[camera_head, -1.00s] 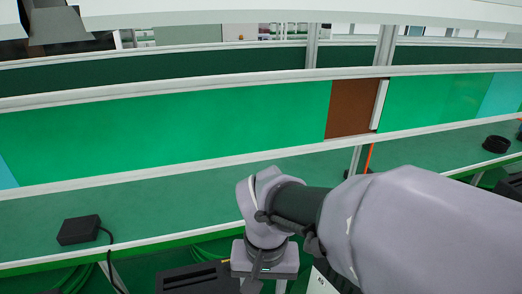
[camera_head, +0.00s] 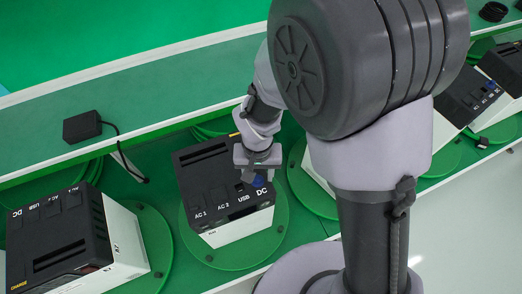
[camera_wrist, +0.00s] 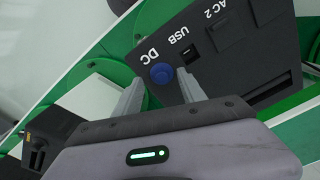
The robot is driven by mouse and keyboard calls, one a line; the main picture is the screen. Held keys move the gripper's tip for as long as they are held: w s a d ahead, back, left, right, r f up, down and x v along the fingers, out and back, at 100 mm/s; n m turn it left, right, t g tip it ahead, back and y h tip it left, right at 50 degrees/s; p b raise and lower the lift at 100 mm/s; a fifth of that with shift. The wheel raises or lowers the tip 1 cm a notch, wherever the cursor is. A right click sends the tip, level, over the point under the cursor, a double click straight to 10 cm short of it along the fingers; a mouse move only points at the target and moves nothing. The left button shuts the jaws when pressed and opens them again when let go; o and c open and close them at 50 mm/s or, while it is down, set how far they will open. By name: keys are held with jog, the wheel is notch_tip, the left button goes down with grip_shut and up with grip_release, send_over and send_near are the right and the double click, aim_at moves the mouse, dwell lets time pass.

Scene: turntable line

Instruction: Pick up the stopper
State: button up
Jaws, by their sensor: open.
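The stopper is a round blue plug (camera_wrist: 161,74) at the DC port of a black-topped white power unit (camera_wrist: 235,45). In the head view the stopper (camera_head: 258,182) shows partly at the unit's near right corner, under my gripper (camera_head: 258,174). In the wrist view my gripper (camera_wrist: 160,80) is open, one finger on each side of the stopper. The fingertips look close to it; I cannot tell whether they touch. The power unit also shows in the head view (camera_head: 225,233), on a green round turntable (camera_head: 192,247).
Another power unit (camera_head: 60,235) stands at the lower left, and more units (camera_head: 475,98) stand at the right. A small black box (camera_head: 82,127) with a cable lies on the green shelf (camera_head: 170,105) behind. White floor is clear at the lower right.

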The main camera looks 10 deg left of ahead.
jog(key=shift+a+f, duration=0.25)
jog(key=shift+f, duration=0.5)
jog(key=shift+d, duration=0.1)
jog(key=shift+c, duration=0.7)
grip_shut()
jog(key=shift+r, duration=0.1)
